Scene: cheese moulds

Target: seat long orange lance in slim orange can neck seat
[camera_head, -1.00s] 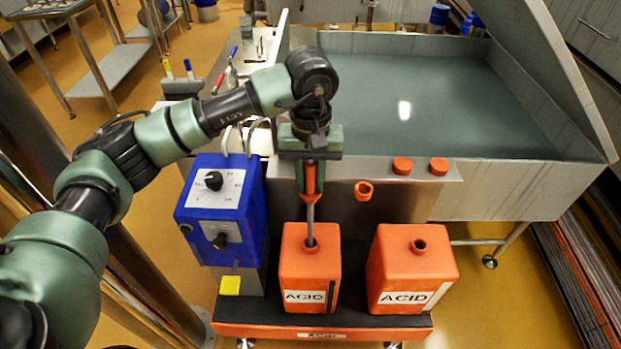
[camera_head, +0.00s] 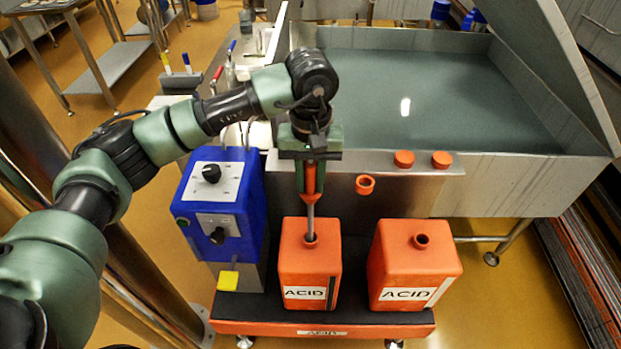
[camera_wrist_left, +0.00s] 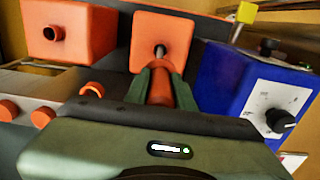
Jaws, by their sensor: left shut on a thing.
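The long orange lance (camera_head: 311,182) has an orange grip and a grey metal tube. My left gripper (camera_head: 312,166) is shut on its orange grip and holds it about upright. The tube's lower end is inside the neck of the slim orange can (camera_head: 309,265), so its tip is hidden. The orange grip is still above the neck, with bare tube between them. The left wrist view also shows the lance (camera_wrist_left: 161,88) between the fingers of my gripper (camera_wrist_left: 160,85), over the slim can (camera_wrist_left: 178,30). My right gripper is not in view.
A wider orange can (camera_head: 412,270) marked ACID stands to the right on the same orange cart (camera_head: 270,328). A blue dosing box (camera_head: 222,205) stands close on the left. Orange caps (camera_head: 404,159) and an orange ring (camera_head: 365,184) sit at the steel vat (camera_head: 480,175) behind.

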